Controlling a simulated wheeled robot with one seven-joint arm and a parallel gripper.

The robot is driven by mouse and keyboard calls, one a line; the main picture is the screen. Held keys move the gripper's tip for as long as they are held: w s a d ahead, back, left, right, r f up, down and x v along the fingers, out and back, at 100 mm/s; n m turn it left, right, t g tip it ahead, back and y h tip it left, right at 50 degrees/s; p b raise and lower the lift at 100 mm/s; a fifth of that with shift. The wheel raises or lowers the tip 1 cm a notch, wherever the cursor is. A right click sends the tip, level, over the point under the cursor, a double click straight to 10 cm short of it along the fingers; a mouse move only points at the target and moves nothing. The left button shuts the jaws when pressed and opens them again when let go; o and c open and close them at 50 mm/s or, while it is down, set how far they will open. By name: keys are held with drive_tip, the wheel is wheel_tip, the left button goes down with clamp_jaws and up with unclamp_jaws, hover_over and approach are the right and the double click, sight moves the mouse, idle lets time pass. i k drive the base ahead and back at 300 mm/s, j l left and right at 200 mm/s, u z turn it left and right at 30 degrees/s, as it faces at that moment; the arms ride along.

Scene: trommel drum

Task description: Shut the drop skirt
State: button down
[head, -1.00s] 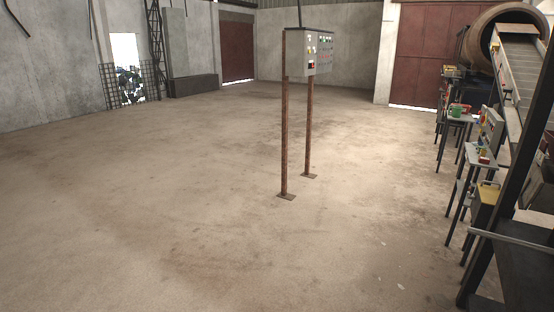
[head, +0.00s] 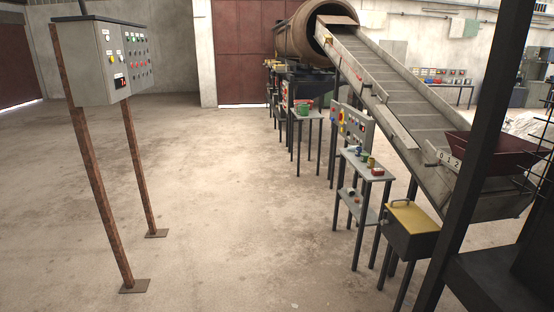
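I cannot pick out the drop skirt for certain in the head view. The trommel drum (head: 303,33) is a rusty cylinder at the top centre, with its open end facing the conveyor. The inclined conveyor (head: 395,85) runs from the drum mouth down to the right. A dark red hopper (head: 493,150) sits at its lower end, beside a small plate marked 0 1 2 (head: 449,160). My gripper is not in view.
A control cabinet (head: 95,62) on two rusty posts stands at the left. Small tables (head: 366,166) with control boxes line the conveyor's near side, with a yellow-lidded box (head: 411,222). A dark post (head: 478,150) crosses the right. The floor (head: 225,190) between is clear.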

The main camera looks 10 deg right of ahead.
sight(392, 122)
drive_tip(key=i, duration=1.4)
drive_tip(key=i+z, duration=0.15)
drive_tip(key=i, duration=1.25)
drive_tip(key=i+l+z, duration=0.2)
drive_tip(key=i, duration=0.4)
drive_tip(key=i+j+z, duration=0.2)
drive_tip(key=i, duration=0.35)
drive_tip(key=i+z, duration=0.15)
drive_tip(key=i, duration=0.45)
drive_tip(key=i+j+z, duration=0.2)
drive_tip(key=i, duration=0.9)
drive_tip(key=l+z, duration=0.05)
drive_tip(key=l, duration=0.05)
